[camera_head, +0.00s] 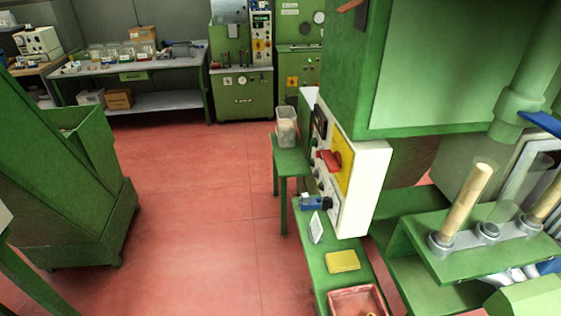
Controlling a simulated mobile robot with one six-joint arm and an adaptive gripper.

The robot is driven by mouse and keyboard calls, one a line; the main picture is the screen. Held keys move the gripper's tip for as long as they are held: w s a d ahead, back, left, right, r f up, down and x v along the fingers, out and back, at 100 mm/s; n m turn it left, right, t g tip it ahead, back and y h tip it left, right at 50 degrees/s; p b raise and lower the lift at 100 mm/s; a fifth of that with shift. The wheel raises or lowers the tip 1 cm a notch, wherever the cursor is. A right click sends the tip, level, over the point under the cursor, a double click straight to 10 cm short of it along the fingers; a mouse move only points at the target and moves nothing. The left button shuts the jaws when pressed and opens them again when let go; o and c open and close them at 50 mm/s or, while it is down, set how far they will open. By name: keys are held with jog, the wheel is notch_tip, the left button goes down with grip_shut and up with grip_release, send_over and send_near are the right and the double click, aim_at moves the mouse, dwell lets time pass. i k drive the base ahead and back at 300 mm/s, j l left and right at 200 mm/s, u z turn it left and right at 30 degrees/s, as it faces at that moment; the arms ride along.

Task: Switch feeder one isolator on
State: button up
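A white control panel (368,185) stands on a green bench right of centre, seen at a steep angle. A red rotary handle (329,160) sits on a yellow plate (344,165) on its face. It looks like an isolator switch, but I cannot read a label or tell its position. Several small dark knobs or buttons and a dark display (320,122) are on the same face. My gripper is not in view.
The green bench (330,283) holds a blue device (312,202), a white card (316,228), a yellow box (342,261) and a red tray (345,296). A clear container (286,127) stands behind. A green machine (455,70) rises at right. Red floor (200,200) is clear at left centre.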

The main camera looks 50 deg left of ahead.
aim_at(332, 161)
jog(key=u, duration=1.55)
jog(key=i+j+u, duration=0.2)
jog(key=i+j, duration=0.25)
